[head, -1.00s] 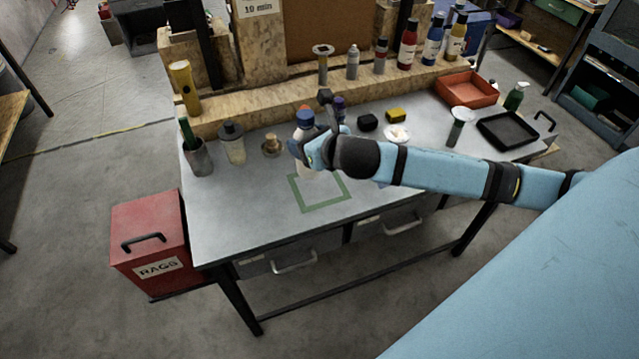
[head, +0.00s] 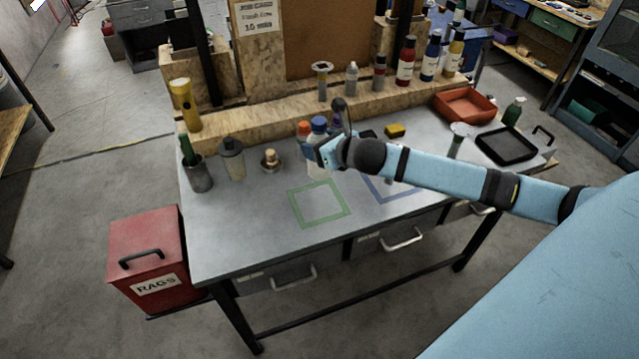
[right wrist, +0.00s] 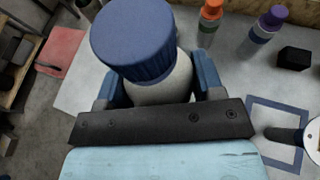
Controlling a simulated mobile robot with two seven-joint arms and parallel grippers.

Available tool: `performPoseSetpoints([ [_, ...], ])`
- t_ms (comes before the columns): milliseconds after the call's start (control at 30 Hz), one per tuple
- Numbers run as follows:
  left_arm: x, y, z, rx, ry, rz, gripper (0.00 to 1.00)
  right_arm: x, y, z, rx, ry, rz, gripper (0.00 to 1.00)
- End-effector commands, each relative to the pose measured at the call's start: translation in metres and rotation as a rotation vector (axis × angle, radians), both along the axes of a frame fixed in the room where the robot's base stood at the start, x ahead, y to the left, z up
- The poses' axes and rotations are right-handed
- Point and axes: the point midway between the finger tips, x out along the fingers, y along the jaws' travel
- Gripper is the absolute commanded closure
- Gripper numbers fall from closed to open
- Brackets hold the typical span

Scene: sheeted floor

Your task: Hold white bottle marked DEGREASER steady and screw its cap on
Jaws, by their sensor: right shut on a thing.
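A white bottle (head: 314,170) with a blue cap (head: 318,124) stands up in my right gripper (head: 322,155), at the back of the green outlined square. No label can be read on it. In the right wrist view the two blue fingers (right wrist: 158,90) close on either side of the pale bottle body (right wrist: 172,92), just below the large ribbed blue cap (right wrist: 135,42). The cap sits on top of the bottle; I cannot tell how tight it is. The bottle's base is hidden in the wrist view. My left gripper is in neither current view.
A green outlined square (head: 292,206) lies bare on the grey table (head: 240,240); a blue outlined square is partly behind my right arm. An orange-capped bottle (right wrist: 209,22) and a purple-capped bottle (right wrist: 264,25) stand close by. A black tray (head: 506,145) is at the right.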

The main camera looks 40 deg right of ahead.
Motion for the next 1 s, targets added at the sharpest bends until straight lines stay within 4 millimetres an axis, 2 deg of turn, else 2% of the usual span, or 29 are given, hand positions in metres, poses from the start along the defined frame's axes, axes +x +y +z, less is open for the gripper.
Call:
performPoseSetpoints([
  [100,0.0,0.001,0.002,0.001,0.0,0.0,0.11,0.0,0.001,-0.034,0.006,0.004,-0.004,1.0],
  [300,0.0,0.001,0.004,0.001,0.0,0.0,0.11,0.0,0.0,-0.076,0.003,0.001,-0.002,1.0],
  [467,0.0,0.001,0.004,0.002,-0.001,0.001,0.11,0.0,0.0,-0.089,0.001,-0.001,0.0,1.0],
  [833,0.0,0.0,0.003,0.002,0.001,0.0,0.11,0.0,0.0,-0.093,0.001,-0.001,0.0,1.0],
  [1000,-0.001,0.0,0.004,0.001,0.002,0.001,0.11,0.0,0.0,-0.115,0.003,0.002,-0.002,1.0],
])
